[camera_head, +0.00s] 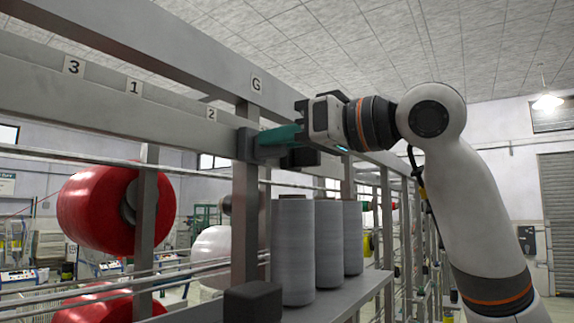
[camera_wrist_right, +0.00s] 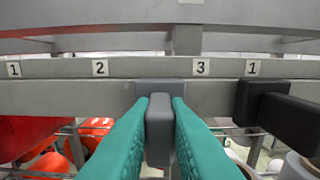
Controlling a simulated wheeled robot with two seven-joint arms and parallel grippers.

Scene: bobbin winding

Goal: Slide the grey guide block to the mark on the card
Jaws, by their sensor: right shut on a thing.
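The grey guide block (camera_head: 245,145) sits on the grey rail (camera_head: 171,111), and it also shows in the right wrist view (camera_wrist_right: 160,118). My right gripper (camera_head: 272,140) is shut on it, with teal fingers (camera_wrist_right: 161,135) on both sides. The block stands between number card 2 (camera_wrist_right: 100,68) and number card 3 (camera_wrist_right: 201,67), about midway. Number cards 3 (camera_head: 74,66), 1 (camera_head: 134,87) and 2 (camera_head: 212,114) run along the rail in the head view. A card that looks like G (camera_head: 257,84) is on the upper beam. My left gripper is not in view.
A black block with an arm (camera_wrist_right: 288,122) sits on the rail to the right, under another card 1 (camera_wrist_right: 251,68). Grey cylinders (camera_head: 293,250) stand on a shelf below. Red bobbins (camera_head: 88,208) hang at left. A dark block (camera_head: 252,303) is lower front.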

